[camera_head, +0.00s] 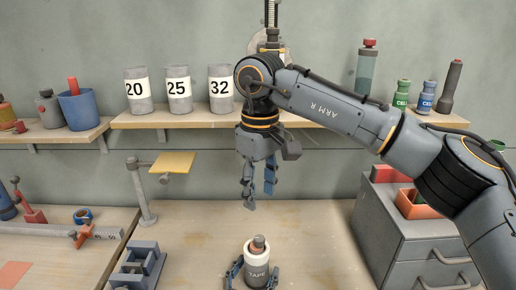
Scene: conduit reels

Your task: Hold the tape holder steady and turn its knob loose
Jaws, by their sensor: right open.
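The tape holder (257,265) is a white cylinder marked TAPE, upright at the bottom centre of the bench, with a dark grey collar on top.
A grey block fixture (140,266) and a post with a yellow plate (173,162) stand to the left. A grey drawer cabinet (428,245) stands at the right. Numbered cans (179,90) line the shelf behind. The bench right of the holder is clear.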

